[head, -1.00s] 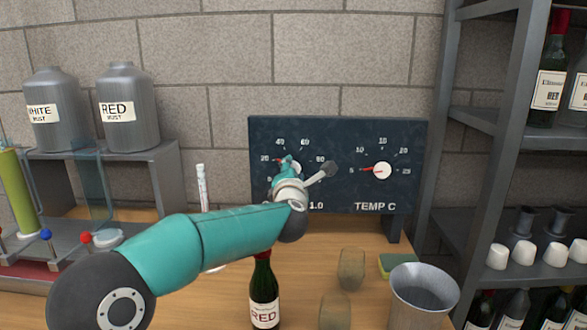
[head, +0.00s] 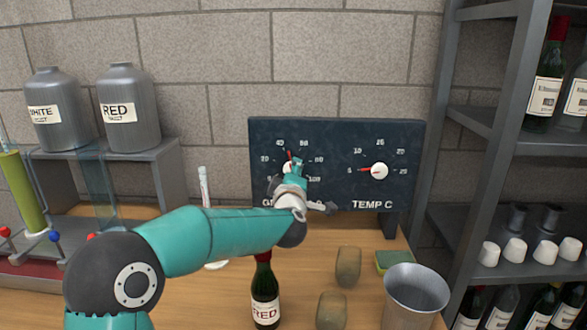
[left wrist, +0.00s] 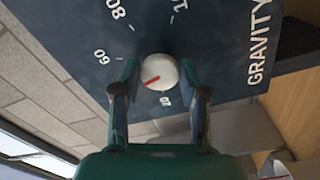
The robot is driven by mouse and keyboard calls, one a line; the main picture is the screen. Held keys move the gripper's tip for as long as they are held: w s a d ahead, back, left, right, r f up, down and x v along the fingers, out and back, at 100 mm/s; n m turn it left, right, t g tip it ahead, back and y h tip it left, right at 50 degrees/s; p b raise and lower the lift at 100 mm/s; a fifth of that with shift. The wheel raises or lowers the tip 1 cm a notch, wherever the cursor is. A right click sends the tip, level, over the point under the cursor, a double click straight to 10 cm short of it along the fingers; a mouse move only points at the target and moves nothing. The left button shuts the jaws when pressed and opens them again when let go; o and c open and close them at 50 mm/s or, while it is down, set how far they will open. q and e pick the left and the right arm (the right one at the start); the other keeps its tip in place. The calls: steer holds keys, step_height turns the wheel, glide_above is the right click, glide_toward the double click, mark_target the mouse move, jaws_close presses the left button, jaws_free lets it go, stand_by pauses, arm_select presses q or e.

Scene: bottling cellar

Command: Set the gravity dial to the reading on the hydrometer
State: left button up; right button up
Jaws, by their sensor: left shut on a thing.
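The gravity dial is a white knob with a red pointer on the dark panel (head: 340,190). My left gripper (head: 293,166) is shut on this knob, which also shows between its two fingers in the left wrist view (left wrist: 160,70). In the head view the pointer points up, between the 40 and 60 marks. In the wrist view a finger hides part of the scale near 40. My right gripper is not in view.
The TEMP C dial (head: 380,171) sits right of the gravity dial. A RED bottle (head: 265,298), two corks, a sponge (head: 393,260) and a metal bucket (head: 415,295) stand in front. Must jugs stand on a shelf at left; a bottle rack is at right.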

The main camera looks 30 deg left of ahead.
arm_select(q)
steer(key=m, duration=0.1)
steer(key=m+p, duration=0.1)
steer(key=m, duration=0.2)
steer(key=shift+d+f+p, duration=0.25)
steer(key=shift+p, duration=0.1)
steer(key=shift+f+m+p, duration=0.25)
steer(key=shift+m+p, duration=0.55)
steer(key=shift+m, duration=0.9)
steer(key=o, duration=1.1)
steer(key=shift+a, duration=0.1)
steer(key=shift+a+r, duration=0.1)
steer(key=shift+r, duration=0.1)
steer(key=shift+s, duration=0.1)
steer(key=v, duration=1.2)
